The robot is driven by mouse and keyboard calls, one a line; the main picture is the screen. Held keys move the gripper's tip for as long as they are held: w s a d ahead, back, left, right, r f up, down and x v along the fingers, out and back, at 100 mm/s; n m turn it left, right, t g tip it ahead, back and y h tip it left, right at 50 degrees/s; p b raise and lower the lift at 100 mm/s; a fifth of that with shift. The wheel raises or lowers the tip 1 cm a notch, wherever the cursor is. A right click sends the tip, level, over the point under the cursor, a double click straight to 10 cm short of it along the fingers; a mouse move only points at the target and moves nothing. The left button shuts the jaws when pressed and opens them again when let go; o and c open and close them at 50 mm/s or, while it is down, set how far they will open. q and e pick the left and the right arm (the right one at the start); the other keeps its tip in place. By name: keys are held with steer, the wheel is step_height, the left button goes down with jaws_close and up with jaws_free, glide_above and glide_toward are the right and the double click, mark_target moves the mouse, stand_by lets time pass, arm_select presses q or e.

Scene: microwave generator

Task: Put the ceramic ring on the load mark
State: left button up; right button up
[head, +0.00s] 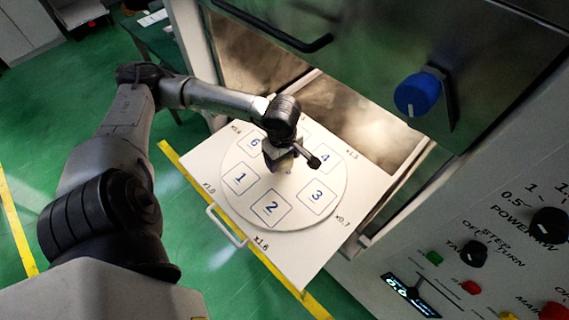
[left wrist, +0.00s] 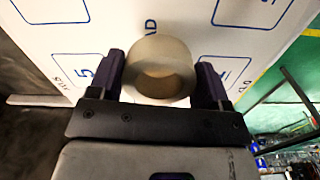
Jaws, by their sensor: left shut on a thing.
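My left gripper (head: 282,158) is over the middle of the round white turntable (head: 318,222) in the head view. In the left wrist view the ceramic ring (left wrist: 149,58), a pale cream thick-walled ring, sits between the two dark fingers of my left gripper (left wrist: 163,84), which is shut on it. The load mark shows as the blue letters "AD" (left wrist: 151,25) just beyond the ring; the rest is hidden behind it. In the head view my gripper hides the ring and most of the mark. I cannot tell whether the ring touches the plate. My right gripper is out of view.
Numbered squares, such as square 2 (head: 271,208), surround the turntable's middle. The turntable lies on a white pulled-out drawer (head: 300,270) with a front handle (head: 226,226). The open chamber is behind, and a control panel with knobs (head: 473,254) stands at right.

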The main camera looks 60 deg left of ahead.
mark_target(284, 164)
arm_select(q)
steer(key=shift+w+a+f, duration=0.35)
steer(key=shift+w+f, duration=0.05)
steer(key=shift+w, duration=0.05)
steer(key=shift+f+b, duration=0.3)
steer(key=shift+f, duration=1.7)
steer(key=shift+f, duration=0.1)
steer(key=o, duration=1)
